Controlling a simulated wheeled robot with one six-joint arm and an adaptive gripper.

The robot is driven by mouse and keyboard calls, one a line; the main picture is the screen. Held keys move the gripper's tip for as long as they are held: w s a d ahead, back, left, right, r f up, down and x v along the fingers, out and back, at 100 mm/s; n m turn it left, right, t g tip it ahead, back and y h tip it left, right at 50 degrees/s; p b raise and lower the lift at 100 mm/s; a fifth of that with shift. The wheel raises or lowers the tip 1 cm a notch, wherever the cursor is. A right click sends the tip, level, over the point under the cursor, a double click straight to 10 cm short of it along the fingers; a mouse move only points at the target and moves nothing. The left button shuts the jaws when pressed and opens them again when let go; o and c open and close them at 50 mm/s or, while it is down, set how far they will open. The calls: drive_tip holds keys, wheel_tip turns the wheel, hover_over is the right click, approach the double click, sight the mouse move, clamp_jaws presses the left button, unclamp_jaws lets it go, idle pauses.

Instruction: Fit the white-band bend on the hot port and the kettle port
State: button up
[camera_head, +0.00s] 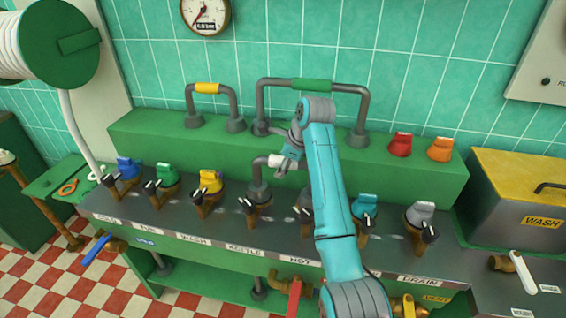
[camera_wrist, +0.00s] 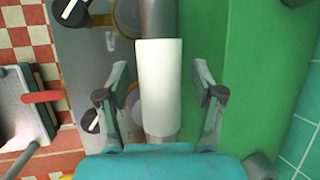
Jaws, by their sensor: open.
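The white-band bend is a grey pipe bend (camera_head: 258,174) with a white band (camera_head: 279,161) on its top bar. In the head view its left leg stands at the port above the KETTLE label (camera_head: 244,250). Its right end is hidden behind my arm, so I cannot tell how it sits at the port by the HOT label (camera_head: 301,261). My gripper (camera_head: 288,153) is at the band. In the wrist view the white band (camera_wrist: 160,85) lies between the two fingers of my open gripper (camera_wrist: 160,92), with gaps on both sides.
A yellow-band bend (camera_head: 207,88) and a green-band bend (camera_head: 312,85) stand on the green ledge behind. Red (camera_head: 401,144) and orange (camera_head: 440,149) caps sit at its right. Several coloured valve handles line the front, including a blue one (camera_head: 129,167).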

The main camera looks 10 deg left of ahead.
drive_tip(key=shift+d, duration=0.1)
drive_tip(key=v, duration=1.2)
